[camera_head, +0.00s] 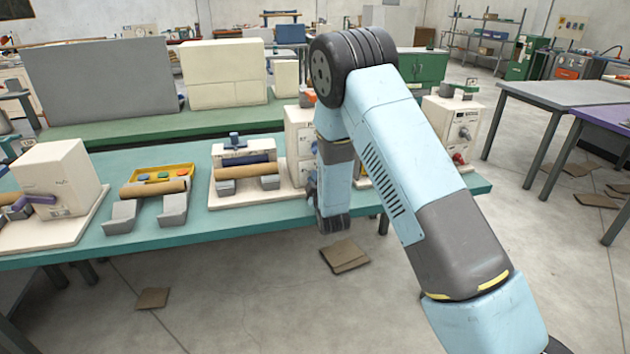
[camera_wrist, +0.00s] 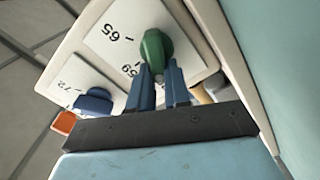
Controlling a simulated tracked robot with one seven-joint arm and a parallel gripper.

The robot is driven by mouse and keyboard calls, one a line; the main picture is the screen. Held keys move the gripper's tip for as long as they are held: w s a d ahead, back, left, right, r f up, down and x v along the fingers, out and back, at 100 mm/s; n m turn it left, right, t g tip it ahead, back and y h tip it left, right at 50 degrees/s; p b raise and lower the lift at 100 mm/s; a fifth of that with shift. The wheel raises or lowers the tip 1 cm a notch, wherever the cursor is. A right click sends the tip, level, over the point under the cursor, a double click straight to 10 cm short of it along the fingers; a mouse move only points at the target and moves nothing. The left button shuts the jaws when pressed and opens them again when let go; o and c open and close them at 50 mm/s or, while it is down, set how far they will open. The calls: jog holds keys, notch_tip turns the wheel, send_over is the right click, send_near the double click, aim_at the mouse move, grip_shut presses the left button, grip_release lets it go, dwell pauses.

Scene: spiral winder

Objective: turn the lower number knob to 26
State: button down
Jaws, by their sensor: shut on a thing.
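In the wrist view a cream machine panel carries a green knob (camera_wrist: 155,48) on a white plate (camera_wrist: 108,22) that reads 65 and 59. A blue knob (camera_wrist: 95,101) sits on another white plate (camera_wrist: 62,78) that reads 72. My gripper (camera_wrist: 160,70) has its two fingers on either side of the green knob and is shut on it. The fingers hide part of the plate around the knob. I cannot tell from this tilted view which knob is the lower one. In the head view my arm hides most of the machine (camera_head: 299,135) and its knobs.
An orange-red part (camera_wrist: 64,122) shows at the panel's edge in the wrist view. The green table (camera_head: 265,221) holds a white box-shaped machine (camera_head: 70,168) and a roll on grey supports (camera_head: 173,211). Flat brown pieces (camera_head: 345,254) lie on the open floor in front.

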jog(key=shift+a, duration=0.15)
jog(key=c, duration=1.1)
grip_release()
jog(key=shift+s, duration=0.1)
jog(key=v, duration=1.3)
jog(key=shift+s+d, duration=0.2)
jog(key=shift+s, duration=0.05)
